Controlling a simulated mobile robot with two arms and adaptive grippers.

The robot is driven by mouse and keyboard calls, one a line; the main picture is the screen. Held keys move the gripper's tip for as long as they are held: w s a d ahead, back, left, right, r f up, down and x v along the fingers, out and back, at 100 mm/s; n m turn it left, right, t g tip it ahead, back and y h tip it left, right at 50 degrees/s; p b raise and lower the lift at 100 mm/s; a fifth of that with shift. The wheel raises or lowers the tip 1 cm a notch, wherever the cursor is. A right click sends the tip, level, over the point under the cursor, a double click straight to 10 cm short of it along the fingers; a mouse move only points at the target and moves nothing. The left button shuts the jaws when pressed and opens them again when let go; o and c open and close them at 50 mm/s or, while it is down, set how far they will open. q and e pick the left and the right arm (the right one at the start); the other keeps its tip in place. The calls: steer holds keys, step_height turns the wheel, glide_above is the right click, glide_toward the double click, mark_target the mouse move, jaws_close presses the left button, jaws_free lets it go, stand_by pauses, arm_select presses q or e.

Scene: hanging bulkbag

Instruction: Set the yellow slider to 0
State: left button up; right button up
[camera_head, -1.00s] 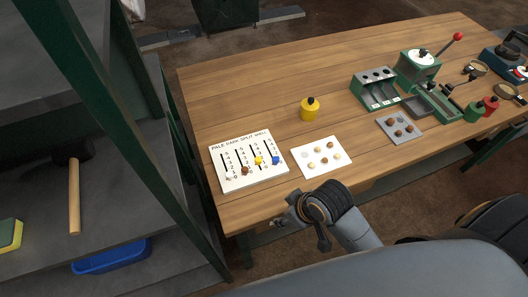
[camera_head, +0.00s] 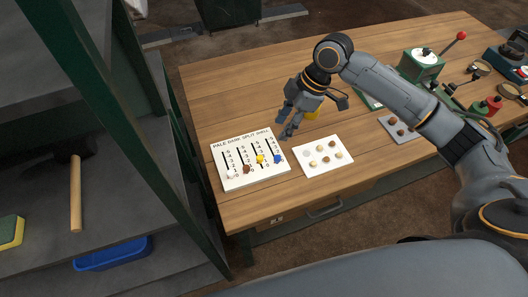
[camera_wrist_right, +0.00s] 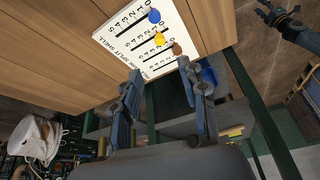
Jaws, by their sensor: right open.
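The white slider board (camera_head: 226,156) lies on the table's near left part, with slots labelled PALE, DARK, SPLIT, SHELL. The yellow slider (camera_head: 260,159) sits in the SPLIT slot, toward its low-number end; I cannot read its exact mark. It also shows in the right wrist view (camera_wrist_right: 160,38), between the blue slider (camera_wrist_right: 154,15) and the brown slider (camera_wrist_right: 177,48). My right gripper (camera_head: 286,124) is open and empty above the table, behind and right of the board. Its fingers (camera_wrist_right: 165,108) show apart in the wrist view. My left gripper (camera_wrist_right: 272,14) shows at that view's top right, its opening unclear.
A white card with several round beans (camera_head: 323,156) lies right of the board. A grey tray (camera_head: 401,127) and green machine (camera_head: 419,65) stand farther right. Dark green shelving (camera_head: 175,150) borders the table's left.

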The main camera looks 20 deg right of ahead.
mark_target(261, 157)
steer(key=p+x, duration=0.2)
steer(key=x, duration=1.1)
steer(key=shift+w+a+f, duration=0.1)
steer(key=shift+a+f, duration=0.1)
steer(key=shift+f, duration=0.05)
jaws_close()
